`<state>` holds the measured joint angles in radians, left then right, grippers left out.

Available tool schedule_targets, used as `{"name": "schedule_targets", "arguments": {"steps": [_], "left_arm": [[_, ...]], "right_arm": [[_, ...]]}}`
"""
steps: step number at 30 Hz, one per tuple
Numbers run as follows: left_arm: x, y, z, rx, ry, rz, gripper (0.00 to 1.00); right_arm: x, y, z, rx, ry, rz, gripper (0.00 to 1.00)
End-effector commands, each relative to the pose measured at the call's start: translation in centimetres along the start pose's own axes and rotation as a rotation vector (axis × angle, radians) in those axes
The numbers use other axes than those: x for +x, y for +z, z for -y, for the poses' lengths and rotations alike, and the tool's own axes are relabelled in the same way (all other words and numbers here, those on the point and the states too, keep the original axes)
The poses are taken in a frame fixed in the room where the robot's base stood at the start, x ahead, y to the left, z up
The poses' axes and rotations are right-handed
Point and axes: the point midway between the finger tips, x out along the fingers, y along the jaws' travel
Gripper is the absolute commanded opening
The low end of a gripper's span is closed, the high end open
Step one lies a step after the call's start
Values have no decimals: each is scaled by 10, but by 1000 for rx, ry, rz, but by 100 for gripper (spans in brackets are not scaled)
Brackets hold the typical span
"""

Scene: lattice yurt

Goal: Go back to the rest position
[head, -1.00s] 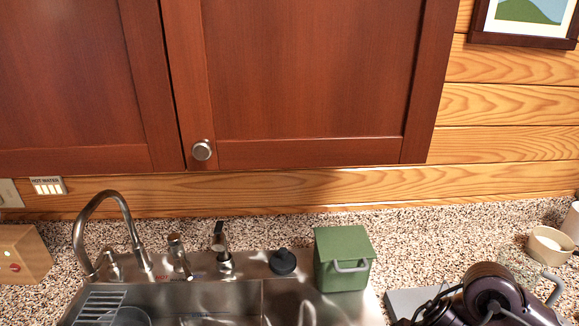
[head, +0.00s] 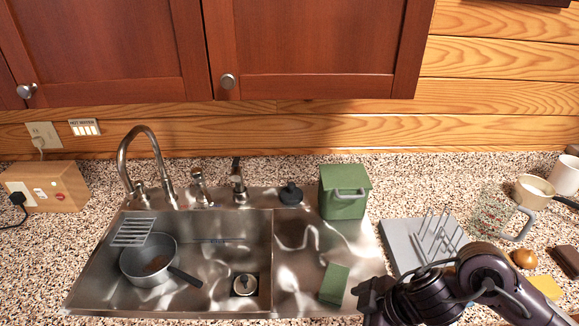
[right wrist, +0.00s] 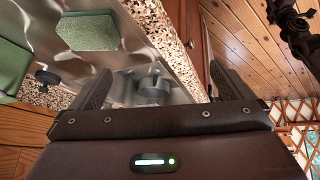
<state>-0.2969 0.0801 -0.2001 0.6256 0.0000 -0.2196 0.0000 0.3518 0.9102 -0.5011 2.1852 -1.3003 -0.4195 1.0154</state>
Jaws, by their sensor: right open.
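My right arm comes in from the lower right of the head view, over the counter's front edge, with its gripper (head: 366,294) at the bottom. In the right wrist view the two fingers of my right gripper (right wrist: 168,90) stand wide apart with nothing between them. Beyond them are the sink and the counter edge. A dark arm part at the top right of that view may be my other arm. My left gripper does not show in the head view.
A steel sink (head: 190,313) holds a grey pan (head: 147,262). A green sponge (head: 334,284) lies on its right ledge, close to my right gripper. A green box (head: 344,192), a grey drying rack (head: 402,243) and a glass jug (head: 497,217) stand behind. Cabinets (head: 310,50) hang above.

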Motion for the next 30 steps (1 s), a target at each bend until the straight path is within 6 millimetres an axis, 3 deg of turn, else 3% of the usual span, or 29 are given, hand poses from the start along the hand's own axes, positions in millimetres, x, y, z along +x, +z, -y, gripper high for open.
{"name": "schedule_targets", "arguments": {"steps": [9,14,20,24,30], "left_arm": [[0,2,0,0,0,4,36],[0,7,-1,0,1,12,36],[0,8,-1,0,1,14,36],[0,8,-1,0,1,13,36],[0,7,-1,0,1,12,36]], "right_arm": [[15,-64,-1,43,211,-196,100],[6,-74,-13,213,380,-223,100],[-10,-18,-15,549,497,-61,100],[-16,28,4,742,479,80,100],[-23,79,46,961,391,254,100]]}}
